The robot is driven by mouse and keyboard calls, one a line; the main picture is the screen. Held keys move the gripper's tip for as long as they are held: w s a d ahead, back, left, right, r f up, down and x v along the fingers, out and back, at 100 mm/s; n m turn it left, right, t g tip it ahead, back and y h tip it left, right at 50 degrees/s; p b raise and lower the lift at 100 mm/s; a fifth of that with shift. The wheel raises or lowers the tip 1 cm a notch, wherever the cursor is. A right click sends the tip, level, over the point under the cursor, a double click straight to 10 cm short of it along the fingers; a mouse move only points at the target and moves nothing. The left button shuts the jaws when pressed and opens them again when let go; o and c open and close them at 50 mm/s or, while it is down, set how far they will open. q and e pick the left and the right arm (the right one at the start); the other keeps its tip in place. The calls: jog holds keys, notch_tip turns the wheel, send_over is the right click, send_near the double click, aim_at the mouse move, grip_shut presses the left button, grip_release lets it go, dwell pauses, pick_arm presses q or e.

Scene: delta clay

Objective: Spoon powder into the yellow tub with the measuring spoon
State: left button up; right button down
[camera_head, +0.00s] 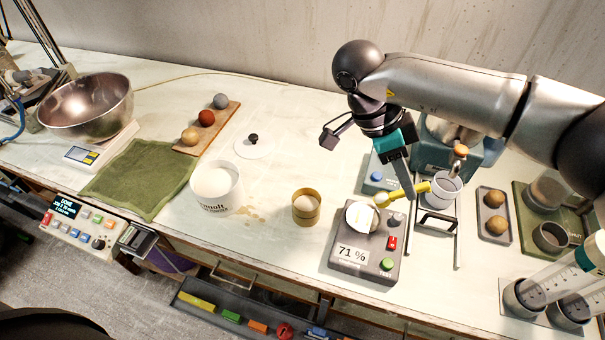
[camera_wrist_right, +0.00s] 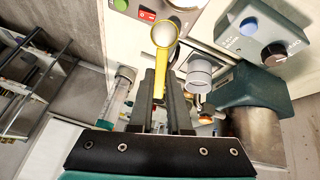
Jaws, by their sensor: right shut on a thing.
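My right gripper (camera_head: 408,188) is shut on the yellow handle of the measuring spoon (camera_head: 385,197). It holds the spoon over the grey device reading 71 % (camera_head: 355,254), with the bowl at the edge of its round white plate (camera_head: 361,217). In the right wrist view the spoon (camera_wrist_right: 163,36) points away from the gripper (camera_wrist_right: 161,88); its bowl looks pale, and I cannot tell whether it holds powder. The mustard-yellow tub (camera_head: 306,212) stands left of the device with pale contents. The open white tub (camera_head: 216,196) holds white powder. My left gripper is not in view.
A white lid with a black knob (camera_head: 253,140) lies behind the tubs. A white cup (camera_head: 443,188) on a stand is close right of the spoon. A green towel (camera_head: 140,177) and metal bowl (camera_head: 88,108) are left. Brownish spills mark the table between the tubs.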

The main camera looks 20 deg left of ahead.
aim_at(384, 200)
jog(key=a+m+g, duration=0.1)
jog(key=m+g, duration=0.1)
jog(key=m, duration=0.1)
jog(key=shift+s+a+f+p, duration=0.1)
jog(key=shift+s+a+p, duration=0.05)
jog(key=shift+a+p, duration=0.25)
jog(key=a+m+g+y, duration=0.1)
jog(key=m, duration=0.1)
jog(key=a+m+g+p, duration=0.1)
jog(key=m, duration=0.1)
jog(key=shift+s+a+f+y, duration=0.1)
jog(key=shift+s+f+y, duration=0.1)
jog(key=shift+y, duration=0.2)
jog(key=s+a+m+t+y+b, duration=0.2)
jog(key=a+m+y, duration=0.4)
jog(key=m+y, duration=0.3)
jog(key=s+a+m+t+y+b, duration=0.3)
jog(key=a+m+t+y, duration=0.1)
jog(key=m+y, duration=0.6)
jog(key=shift+a+m+t, duration=0.3)
jog(key=shift+a+m, duration=0.55)
jog(key=shift+m, duration=0.25)
